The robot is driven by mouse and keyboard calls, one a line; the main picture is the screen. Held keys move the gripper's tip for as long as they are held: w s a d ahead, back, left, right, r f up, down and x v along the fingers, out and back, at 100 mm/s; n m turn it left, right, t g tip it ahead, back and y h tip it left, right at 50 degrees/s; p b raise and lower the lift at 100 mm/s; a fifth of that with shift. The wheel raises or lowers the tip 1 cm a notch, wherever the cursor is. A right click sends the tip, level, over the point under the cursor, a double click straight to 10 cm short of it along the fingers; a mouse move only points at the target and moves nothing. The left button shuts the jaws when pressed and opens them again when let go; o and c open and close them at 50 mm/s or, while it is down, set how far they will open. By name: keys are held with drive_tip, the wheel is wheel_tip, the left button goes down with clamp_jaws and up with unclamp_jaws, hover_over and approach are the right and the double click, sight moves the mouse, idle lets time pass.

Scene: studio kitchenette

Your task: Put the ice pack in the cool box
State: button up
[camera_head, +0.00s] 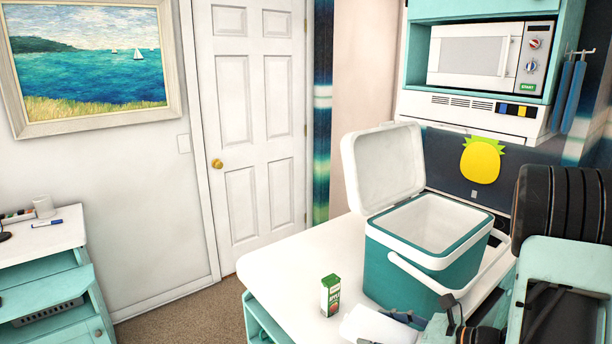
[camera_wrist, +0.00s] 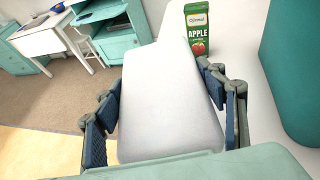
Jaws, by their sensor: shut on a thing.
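A white, flat, rounded ice pack (camera_wrist: 165,85) lies between the fingers of my gripper (camera_wrist: 168,112), which is shut on it. In the head view the ice pack (camera_head: 372,326) shows at the bottom edge, with my gripper (camera_head: 415,320) partly hidden at its right. The teal cool box (camera_head: 395,278) stands on the white counter with its white lid tilted up and open. Its white inside looks empty where visible. The ice pack is outside the box, in front of it. The box's teal side (camera_wrist: 298,75) shows at the right of the wrist view. Whether the pack touches the counter I cannot tell.
A green and white apple juice carton (camera_head: 331,296) stands upright on the counter (camera_head: 290,262), left of the box and close to the ice pack. The box's white handle (camera_head: 418,272) hangs across its front. A microwave (camera_head: 478,55) sits in a shelf behind.

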drive_tip(key=a, duration=0.2)
drive_tip(key=shift+w+a+f, duration=0.2)
drive_tip(key=shift+w+a, duration=0.15)
drive_tip(key=shift+w, duration=0.05)
drive_tip(key=shift+d, duration=0.1)
idle(0.5)
drive_tip(key=f, duration=0.1)
drive_tip(key=s+f, duration=0.1)
drive_tip(key=f, duration=0.3)
drive_tip(key=shift+s+f, duration=0.25)
drive_tip(key=shift+f, duration=0.15)
drive_tip(key=shift+a, duration=0.25)
